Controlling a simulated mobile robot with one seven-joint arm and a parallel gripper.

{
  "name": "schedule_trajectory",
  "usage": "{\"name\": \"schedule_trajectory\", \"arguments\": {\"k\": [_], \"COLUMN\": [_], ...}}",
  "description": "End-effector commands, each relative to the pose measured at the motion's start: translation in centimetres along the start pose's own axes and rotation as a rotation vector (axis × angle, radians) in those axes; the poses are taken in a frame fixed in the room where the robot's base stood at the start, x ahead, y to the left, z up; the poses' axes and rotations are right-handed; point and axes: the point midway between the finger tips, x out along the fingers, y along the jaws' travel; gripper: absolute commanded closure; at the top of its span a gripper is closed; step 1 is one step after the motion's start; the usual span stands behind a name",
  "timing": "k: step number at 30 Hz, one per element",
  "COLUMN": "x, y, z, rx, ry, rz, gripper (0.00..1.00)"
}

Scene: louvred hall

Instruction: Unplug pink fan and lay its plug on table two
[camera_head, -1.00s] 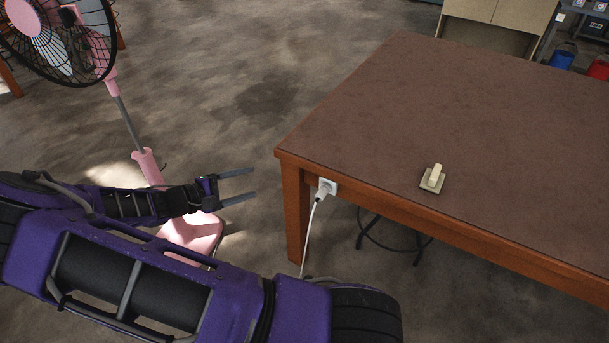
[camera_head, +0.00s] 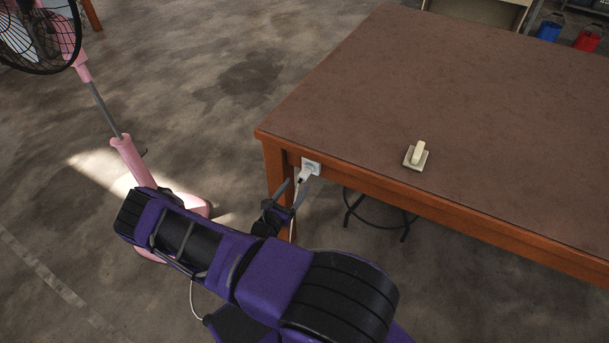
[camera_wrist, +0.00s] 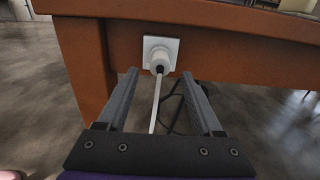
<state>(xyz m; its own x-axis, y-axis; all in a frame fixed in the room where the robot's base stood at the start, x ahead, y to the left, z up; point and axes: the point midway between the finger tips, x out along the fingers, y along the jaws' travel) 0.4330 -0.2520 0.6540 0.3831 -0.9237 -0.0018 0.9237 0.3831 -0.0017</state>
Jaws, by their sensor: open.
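The white plug (camera_head: 305,174) sits in a white wall-type socket (camera_head: 313,164) on the side apron of the table (camera_head: 420,90). In the wrist view the plug (camera_wrist: 159,64) is in the socket (camera_wrist: 160,46), with its white cord (camera_wrist: 156,105) hanging down between my fingers. My gripper (camera_wrist: 158,80) is open, its fingertips on either side of the cord and just short of the plug. In the head view my gripper (camera_head: 291,190) is just below and in front of the plug. The pink fan (camera_head: 130,160) stands on the floor at the left, partly hidden by my arm.
A beige block on a square base (camera_head: 416,156) stands on the tabletop near its front edge. The rest of the tabletop is bare. A dark stool-like ring (camera_head: 375,215) is under the table. Blue (camera_head: 548,31) and red (camera_head: 587,40) buckets stand at the back right.

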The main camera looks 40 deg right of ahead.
Motion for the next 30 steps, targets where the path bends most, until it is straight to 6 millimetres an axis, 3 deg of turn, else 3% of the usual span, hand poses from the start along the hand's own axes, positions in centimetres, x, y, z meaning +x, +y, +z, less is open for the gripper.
{"name": "schedule_trajectory", "arguments": {"k": [9, 15, 30], "x": [4.3, 5.9, 6.3], "y": [-0.1, 0.0, 0.0], "z": [-0.1, 0.0, 0.1], "rx": [0.001, 0.002, 0.001], "ry": [-0.002, -0.003, -0.002], "rz": [-0.001, -0.001, 0.0], "gripper": [0.32, 0.32, 0.32]}}
